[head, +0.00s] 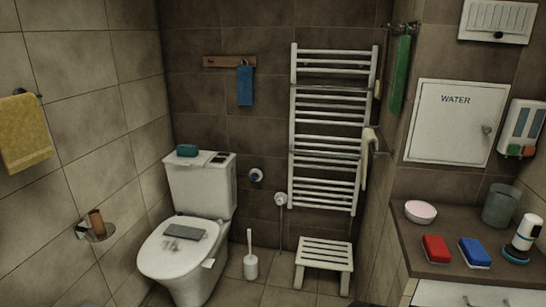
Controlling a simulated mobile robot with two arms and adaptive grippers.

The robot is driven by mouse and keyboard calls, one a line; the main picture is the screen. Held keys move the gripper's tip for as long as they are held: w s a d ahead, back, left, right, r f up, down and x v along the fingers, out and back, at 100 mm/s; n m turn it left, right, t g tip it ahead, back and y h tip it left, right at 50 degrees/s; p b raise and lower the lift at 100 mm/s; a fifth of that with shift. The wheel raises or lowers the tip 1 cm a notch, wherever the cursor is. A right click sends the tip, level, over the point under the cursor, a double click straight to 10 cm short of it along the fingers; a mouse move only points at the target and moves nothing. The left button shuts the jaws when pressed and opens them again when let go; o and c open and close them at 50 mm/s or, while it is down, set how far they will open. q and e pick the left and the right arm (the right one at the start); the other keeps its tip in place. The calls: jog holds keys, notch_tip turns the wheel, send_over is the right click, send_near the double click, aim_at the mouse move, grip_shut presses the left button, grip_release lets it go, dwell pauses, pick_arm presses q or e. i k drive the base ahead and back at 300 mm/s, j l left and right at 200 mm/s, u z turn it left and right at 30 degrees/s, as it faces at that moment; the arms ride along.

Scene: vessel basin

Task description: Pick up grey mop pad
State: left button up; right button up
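A flat dark grey rectangular pad (184,232), which looks like the grey mop pad, lies on the closed white lid of the toilet (155,255). A mottled dark patch shows on the lid just in front of it. Neither of my grippers can be made out in the head view, so their distance from the pad does not show.
A toilet brush (250,262) and a white slatted stool (324,258) stand right of the toilet. A paper holder (96,226) juts from the left wall. The right counter (430,262) holds a red sponge (436,248) and a blue sponge (475,252).

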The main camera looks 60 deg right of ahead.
aim_at(180, 231)
jog(key=z, duration=1.5)
